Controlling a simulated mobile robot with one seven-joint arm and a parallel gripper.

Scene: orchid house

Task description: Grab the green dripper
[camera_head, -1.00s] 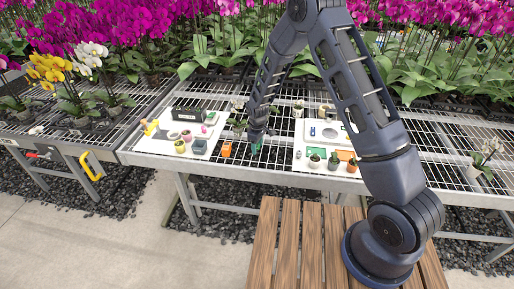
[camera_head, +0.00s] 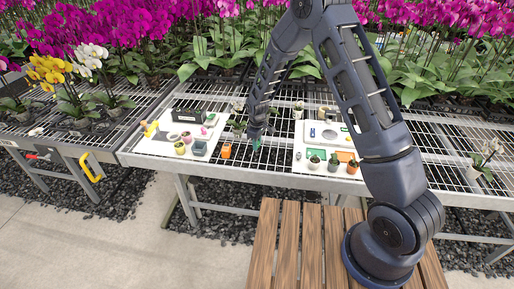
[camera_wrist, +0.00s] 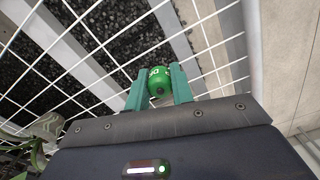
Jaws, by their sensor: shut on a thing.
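The green dripper (camera_wrist: 159,80) is a small, rounded green piece with pale lettering on its side. In the wrist view it sits between the two teal fingers of my gripper (camera_wrist: 159,88), which are shut on it. In the head view my gripper (camera_head: 256,143) is above the wire-mesh bench, between the two white boards. The dripper cannot be made out there. In the wrist view the mesh and dark gravel show behind the dripper; I cannot tell how far above the mesh it is.
The left white board (camera_head: 150,146) carries small pots and a black box. An orange pot (camera_head: 226,151) stands close left of my gripper. The right board (camera_head: 299,167) holds several potted cacti and a tray. Leafy plants stand behind.

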